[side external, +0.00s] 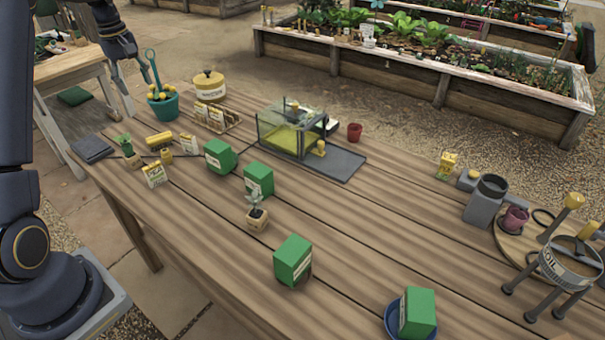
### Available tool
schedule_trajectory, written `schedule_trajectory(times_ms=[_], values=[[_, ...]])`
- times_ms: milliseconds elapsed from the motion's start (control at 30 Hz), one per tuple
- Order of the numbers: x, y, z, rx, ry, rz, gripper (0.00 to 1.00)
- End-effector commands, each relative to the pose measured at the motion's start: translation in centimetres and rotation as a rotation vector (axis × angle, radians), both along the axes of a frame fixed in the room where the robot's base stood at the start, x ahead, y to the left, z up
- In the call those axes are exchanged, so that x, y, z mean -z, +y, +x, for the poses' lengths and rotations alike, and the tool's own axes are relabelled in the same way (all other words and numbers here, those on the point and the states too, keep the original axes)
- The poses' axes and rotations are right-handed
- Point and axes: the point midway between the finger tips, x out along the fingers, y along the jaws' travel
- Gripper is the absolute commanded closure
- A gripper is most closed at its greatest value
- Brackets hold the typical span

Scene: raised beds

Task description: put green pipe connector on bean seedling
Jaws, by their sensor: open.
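My gripper (128,72) is at the upper left in the side external view. It is open, above the far left end of the table near a teal pot, and apart from the plants and green pieces. Several green blocks with white labels stand on the table: one (220,156) left of centre, one (260,180) just right of it, one (293,258) nearer. I cannot tell whether any is the green pipe connector. A small seedling (256,214) in a tan pot stands in front of the second block; another (128,150) stands at the left. I cannot tell which is the bean seedling.
Another green block (418,312) is in a blue saucer (393,325). A tripod stand (568,262) is at right. The table's centre right is clear.

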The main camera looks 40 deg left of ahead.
Motion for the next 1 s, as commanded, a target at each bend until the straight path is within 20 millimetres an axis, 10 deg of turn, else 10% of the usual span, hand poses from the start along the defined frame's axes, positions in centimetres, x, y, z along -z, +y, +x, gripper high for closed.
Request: schedule_trajectory(times_ms=[233,500,700,1000], values=[[-8.9,-18.1,-2.5,0.547,-0.118,0.117,0.43],[-9.0,-31.7,-12.8,1.113,-0.229,0.276,0.43],[-6.4,-35.1,-17.8,1.353,-0.273,0.360,0.43],[-5.5,-35.6,-18.8,1.406,-0.281,0.380,0.43]])
